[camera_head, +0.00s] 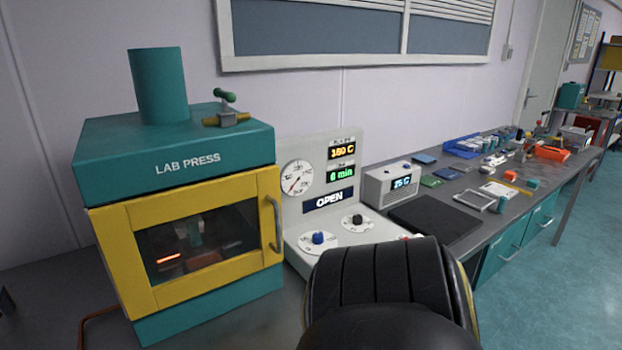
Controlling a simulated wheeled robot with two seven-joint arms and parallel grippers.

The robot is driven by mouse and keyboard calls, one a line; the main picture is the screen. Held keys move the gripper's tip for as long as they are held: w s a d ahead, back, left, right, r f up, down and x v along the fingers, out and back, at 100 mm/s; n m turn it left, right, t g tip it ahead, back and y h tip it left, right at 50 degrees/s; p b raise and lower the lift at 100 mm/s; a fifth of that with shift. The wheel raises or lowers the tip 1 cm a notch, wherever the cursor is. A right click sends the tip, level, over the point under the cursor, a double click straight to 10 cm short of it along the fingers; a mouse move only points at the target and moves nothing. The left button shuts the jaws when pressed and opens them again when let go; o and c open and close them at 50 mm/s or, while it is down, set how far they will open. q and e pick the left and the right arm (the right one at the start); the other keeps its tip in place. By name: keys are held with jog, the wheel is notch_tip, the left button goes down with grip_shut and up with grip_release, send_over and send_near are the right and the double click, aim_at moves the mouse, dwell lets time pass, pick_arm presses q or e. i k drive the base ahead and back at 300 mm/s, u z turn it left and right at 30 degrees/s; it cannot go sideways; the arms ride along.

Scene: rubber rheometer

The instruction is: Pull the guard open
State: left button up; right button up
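The guard is a yellow-framed door (122,262) with a dark window on the front of the teal lab press (180,139). It appears to sit closed against the press. Through the window I see a dim interior with a glowing orange-red strip (169,258). A large black ribbed arm part of mine fills the bottom centre, right of the press. No gripper fingers show in this view, so I see no contact with the handle.
A pale control panel (344,241) with a gauge, two knobs and an "OPEN" display stands right of the press. A small 25 C display box (390,186) and a black mat (436,219) follow. The grey bench (555,184) further right is cluttered. Free floor (560,290) lies at lower right.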

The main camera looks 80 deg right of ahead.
aim_at(114, 225)
jog(key=z, duration=1.95)
